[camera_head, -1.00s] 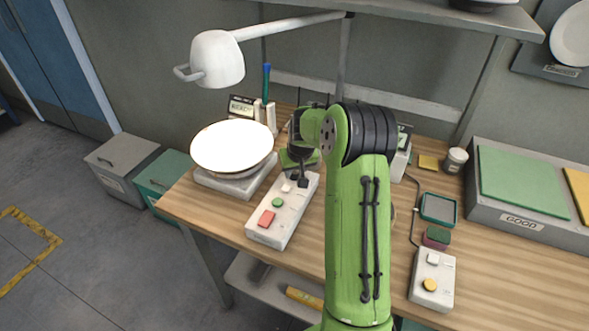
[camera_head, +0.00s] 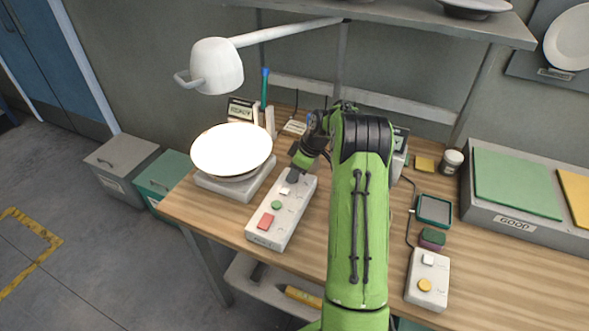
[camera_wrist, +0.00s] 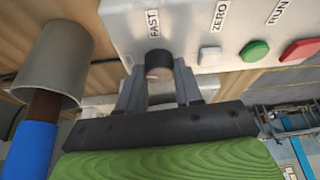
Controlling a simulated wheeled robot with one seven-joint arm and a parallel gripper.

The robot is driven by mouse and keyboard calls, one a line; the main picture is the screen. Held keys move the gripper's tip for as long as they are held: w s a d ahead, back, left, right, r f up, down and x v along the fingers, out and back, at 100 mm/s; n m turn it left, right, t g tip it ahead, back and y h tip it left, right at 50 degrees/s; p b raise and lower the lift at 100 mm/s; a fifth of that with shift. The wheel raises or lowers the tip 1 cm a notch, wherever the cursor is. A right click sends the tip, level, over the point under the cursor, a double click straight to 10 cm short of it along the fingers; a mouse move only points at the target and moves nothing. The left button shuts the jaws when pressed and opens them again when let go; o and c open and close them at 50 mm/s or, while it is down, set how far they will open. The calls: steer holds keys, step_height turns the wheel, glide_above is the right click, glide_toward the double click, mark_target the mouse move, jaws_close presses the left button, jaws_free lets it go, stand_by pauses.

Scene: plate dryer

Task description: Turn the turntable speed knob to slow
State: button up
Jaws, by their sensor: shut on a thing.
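The speed knob (camera_wrist: 158,63) is a short dark cylinder on the white control box (camera_wrist: 205,20), next to the label FAST. My gripper (camera_wrist: 158,82) is shut on the knob, with one grey finger on each side of it. A small pale mark shows on the knob's face; the setting it points to is unclear. In the head view, my gripper (camera_head: 294,174) is at the far end of the control box (camera_head: 259,235) and hides the knob. The turntable (camera_head: 233,184) stands left of the box and carries a bright white plate (camera_head: 232,150).
The box also has a green button (camera_wrist: 254,51) and a red button (camera_wrist: 300,50), labelled RUN and ZERO nearby. A lamp (camera_head: 216,66) hangs above the plate. A grey cup (camera_wrist: 60,55) with a blue-handled tool is close to my gripper's left.

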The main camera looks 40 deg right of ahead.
steer(key=shift+d+n+g+y+p, duration=0.15)
steer(key=shift+n+p, duration=0.25)
steer(key=shift+n, duration=0.45)
steer(key=shift+a+n+g+y+p, duration=0.1)
steer(key=shift+n+g+y+p, duration=0.25)
steer(key=shift+n, duration=0.5)
steer(key=o, duration=1)
steer(key=p+v, duration=0.4)
steer(key=v, duration=1.1)
steer(key=shift+s+d+r, duration=0.1)
steer(key=shift+d+r, duration=0.1)
steer(key=shift+r, duration=0.1)
